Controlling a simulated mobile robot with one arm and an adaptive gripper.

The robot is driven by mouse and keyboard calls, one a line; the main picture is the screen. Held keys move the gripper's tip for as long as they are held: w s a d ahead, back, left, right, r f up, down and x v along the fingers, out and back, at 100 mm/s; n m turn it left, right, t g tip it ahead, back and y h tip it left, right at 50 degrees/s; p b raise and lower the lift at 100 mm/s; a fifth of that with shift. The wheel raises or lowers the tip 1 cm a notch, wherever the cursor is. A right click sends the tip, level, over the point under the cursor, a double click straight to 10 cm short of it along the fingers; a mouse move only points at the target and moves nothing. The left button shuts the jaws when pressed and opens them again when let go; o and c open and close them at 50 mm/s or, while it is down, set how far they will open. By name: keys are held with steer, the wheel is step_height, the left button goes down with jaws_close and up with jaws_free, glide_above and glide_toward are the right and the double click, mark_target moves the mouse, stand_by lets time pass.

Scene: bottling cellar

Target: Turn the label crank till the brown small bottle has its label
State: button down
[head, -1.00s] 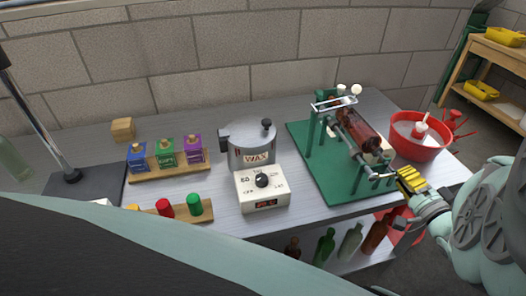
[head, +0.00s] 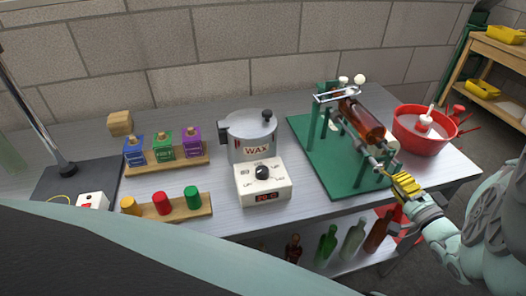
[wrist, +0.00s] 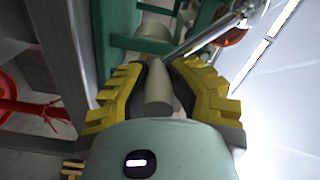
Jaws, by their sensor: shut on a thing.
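The brown bottle (head: 361,120) lies tilted on its side on the label machine, whose green base (head: 331,160) stands on the right of the bench. No label can be made out on the side of the bottle that shows. My gripper (head: 400,182) is at the machine's front right corner, shut on the crank handle. In the wrist view the grey crank handle (wrist: 159,90) lies between the yellow ridged fingers of my gripper (wrist: 160,88). A metal rod (wrist: 205,40) runs up and right from near the handle.
A red basin (head: 418,137) stands right of the machine. The wax pot (head: 248,137) and its control box (head: 263,180) stand left of it. Ink bottles, coloured caps and a wooden block (head: 120,123) are further left. Several bottles stand on the shelf below.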

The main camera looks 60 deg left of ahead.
steer(key=shift+f, duration=0.1)
steer(key=c, duration=1.4)
jaws_free()
steer(key=o, duration=0.5)
steer(key=shift+a, duration=0.3)
steer(key=shift+o, duration=0.2)
steer(key=v, duration=1.2)
steer(key=shift+o, duration=0.2)
